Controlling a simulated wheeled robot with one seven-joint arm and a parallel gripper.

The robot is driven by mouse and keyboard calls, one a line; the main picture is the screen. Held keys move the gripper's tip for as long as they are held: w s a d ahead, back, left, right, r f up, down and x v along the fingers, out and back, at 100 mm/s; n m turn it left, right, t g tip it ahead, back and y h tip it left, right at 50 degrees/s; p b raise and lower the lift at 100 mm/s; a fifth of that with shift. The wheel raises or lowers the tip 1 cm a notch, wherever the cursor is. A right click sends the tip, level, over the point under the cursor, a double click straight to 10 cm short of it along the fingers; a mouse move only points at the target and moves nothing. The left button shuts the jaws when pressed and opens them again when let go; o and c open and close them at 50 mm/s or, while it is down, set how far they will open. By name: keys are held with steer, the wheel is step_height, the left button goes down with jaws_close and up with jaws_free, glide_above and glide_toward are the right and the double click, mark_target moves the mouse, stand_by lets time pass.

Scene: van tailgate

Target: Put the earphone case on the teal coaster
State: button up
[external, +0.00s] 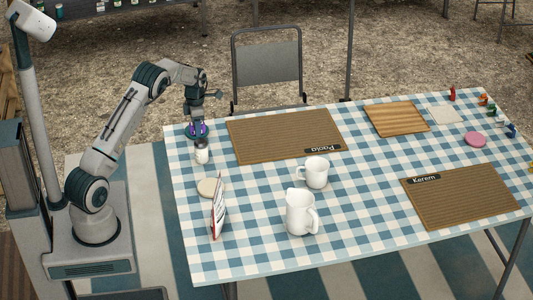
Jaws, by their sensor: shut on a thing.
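My gripper (197,124) points down at the far left corner of the table, low over a small purple thing (203,129), which looks like the earphone case. It is shut on that thing, mostly hidden by the fingers. A teal rim (190,136) shows around and below the purple; it looks like the teal coaster. I cannot tell whether the case touches it.
A small white shaker with a grey top (201,154) stands just in front of the gripper. A brown placemat (280,135) lies to the right.

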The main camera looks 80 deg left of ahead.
steer(key=shift+f, duration=0.1)
steer(key=shift+f, duration=0.15)
steer(key=o, duration=1)
step_height(320, 180, up, 12)
steer(key=shift+r, duration=0.15)
